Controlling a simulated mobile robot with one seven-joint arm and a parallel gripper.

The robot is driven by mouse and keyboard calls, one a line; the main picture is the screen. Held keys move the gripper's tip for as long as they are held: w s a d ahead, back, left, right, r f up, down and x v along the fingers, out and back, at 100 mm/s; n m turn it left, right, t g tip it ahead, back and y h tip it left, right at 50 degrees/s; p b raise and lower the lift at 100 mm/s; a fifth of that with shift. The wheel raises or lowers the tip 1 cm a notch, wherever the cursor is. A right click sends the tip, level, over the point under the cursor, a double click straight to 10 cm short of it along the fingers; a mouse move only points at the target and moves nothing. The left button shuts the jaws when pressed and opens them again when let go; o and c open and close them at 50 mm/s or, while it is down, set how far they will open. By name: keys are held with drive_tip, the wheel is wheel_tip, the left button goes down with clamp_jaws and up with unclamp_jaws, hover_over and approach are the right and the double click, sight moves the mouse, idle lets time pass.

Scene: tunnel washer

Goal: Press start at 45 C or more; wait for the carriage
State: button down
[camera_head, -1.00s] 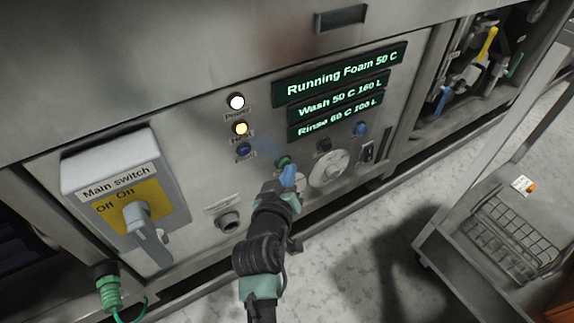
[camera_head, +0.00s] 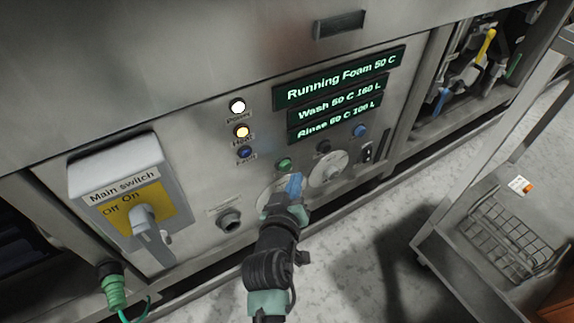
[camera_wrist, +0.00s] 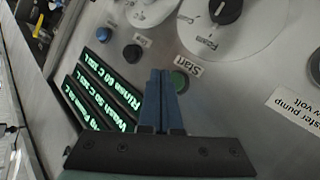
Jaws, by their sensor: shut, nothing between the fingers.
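The green start button (camera_head: 284,164) is on the steel control panel and shows in full in the head view. In the wrist view the start button (camera_wrist: 180,80), with its "Start" label, is beside my fingertips. My gripper (camera_head: 294,184) has its blue fingers closed together with nothing between them. In the head view it is below and slightly right of the button, apart from it; the wrist view (camera_wrist: 160,75) also shows the fingers together. The display (camera_head: 338,78) reads "Running Foam 50 C", with "Wash 50 C 160 L" and "Rinse 60 C 100 L" below it.
The main switch (camera_head: 144,214) is at left, its handle near "On". The power lamp (camera_head: 237,106) glows white and the lamp below it (camera_head: 241,132) yellow. Dials (camera_head: 328,169) flank my gripper. A steel cart with a wire basket (camera_head: 510,235) stands at right.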

drive_tip(key=shift+s+d+p, duration=0.6)
drive_tip(key=shift+s+d, duration=0.05)
drive_tip(key=shift+s, duration=0.25)
drive_tip(key=shift+s+d+p, duration=0.55)
drive_tip(key=shift+s+d, duration=0.05)
drive_tip(key=shift+s, duration=0.25)
